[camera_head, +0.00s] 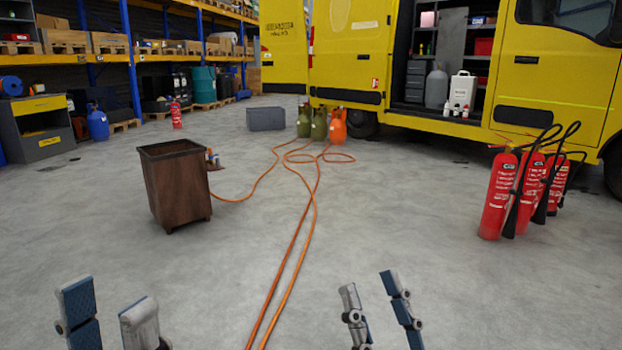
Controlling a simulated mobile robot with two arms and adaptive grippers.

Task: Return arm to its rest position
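My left gripper (108,318) shows at the bottom left of the head view. Its two fingers stand apart with bare floor between them, so it is open and empty. My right gripper (379,314) shows at the bottom, right of the middle. Its two fingers are also apart with nothing between them. Both grippers are clear of every object in view. The arm links behind the fingers are out of the picture. Several red fire extinguishers (498,195) with black hoses stand upright on the floor at the right, away from my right gripper.
A rusty square bin (178,188) stands left of the middle. Orange hoses (298,245) run along the floor toward green cylinders (319,125) and an orange one (337,127). A yellow van (350,60) is behind, shelving (135,60) at the back left. Floor around the grippers is mostly clear.

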